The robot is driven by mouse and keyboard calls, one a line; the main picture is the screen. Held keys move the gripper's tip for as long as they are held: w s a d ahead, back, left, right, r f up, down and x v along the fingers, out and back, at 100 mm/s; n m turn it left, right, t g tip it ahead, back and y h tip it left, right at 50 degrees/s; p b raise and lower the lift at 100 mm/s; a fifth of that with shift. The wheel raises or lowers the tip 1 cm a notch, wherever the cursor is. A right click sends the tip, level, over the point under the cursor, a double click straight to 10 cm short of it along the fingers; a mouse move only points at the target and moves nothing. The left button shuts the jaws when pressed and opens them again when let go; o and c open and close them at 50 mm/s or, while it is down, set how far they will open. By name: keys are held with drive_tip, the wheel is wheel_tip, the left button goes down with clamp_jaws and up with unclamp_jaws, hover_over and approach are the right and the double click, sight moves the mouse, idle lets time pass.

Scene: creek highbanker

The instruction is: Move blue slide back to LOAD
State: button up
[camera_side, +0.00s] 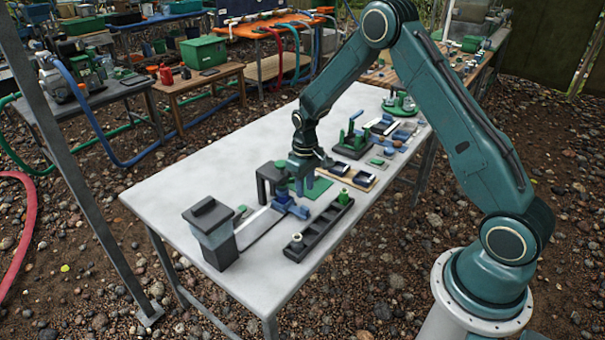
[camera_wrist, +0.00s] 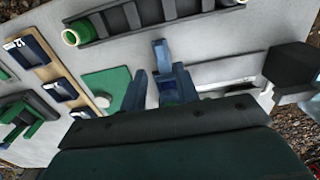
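The blue slide (camera_side: 291,206) sits at the right end of a pale flat track (camera_side: 258,224) on the table, beside a dark bridge-like stand. In the wrist view its blue body (camera_wrist: 168,92) shows low between my fingers, partly hidden by them and by my gripper's body. My gripper (camera_side: 304,186) points down just behind and above the slide. In the wrist view my gripper's two blue-grey fingers (camera_wrist: 159,88) stand apart, with a gap between them. I cannot tell whether either finger touches the slide. No LOAD marking is readable.
A hopper-like box (camera_side: 211,236) stands at the track's left end. A long black compartment tray (camera_side: 319,229) with green-and-white pieces lies in front. A green pad (camera_side: 317,188) and a wooden rack (camera_side: 347,180) lie to the right. The table's left rear is clear.

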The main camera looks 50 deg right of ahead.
sight(305, 208)
drive_tip(key=shift+f, duration=3.5)
clamp_jaws()
